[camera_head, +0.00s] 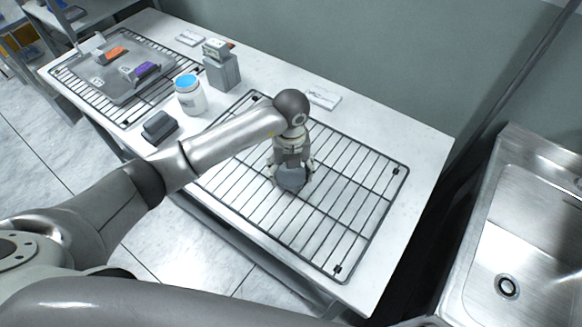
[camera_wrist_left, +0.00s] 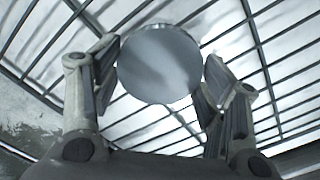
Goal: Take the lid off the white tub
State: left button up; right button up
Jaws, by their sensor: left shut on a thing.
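The white tub (camera_head: 190,97) stands upright on the table, left of my left arm. Its round top shows bright blue; I cannot tell for sure if this is the contents or a cover. My left gripper (camera_head: 291,175) points down over the right wire rack, away from the tub. It is shut on a round grey lid (camera_head: 292,180), which also shows as a smooth disc between the fingers in the left wrist view (camera_wrist_left: 160,64). I cannot tell whether the lid touches the rack. My right gripper is not in view.
The right wire rack (camera_head: 345,225) is otherwise empty. A grey tray (camera_head: 120,85) with orange and purple items lies on the left rack. A grey box (camera_head: 222,73) stands beside the tub, a dark block (camera_head: 159,126) in front. A steel sink (camera_head: 520,240) is at right.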

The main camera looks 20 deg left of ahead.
pick_arm(q)
jog(key=shift+f, duration=0.1)
jog(key=shift+f, duration=0.15)
jog(key=o, duration=1.1)
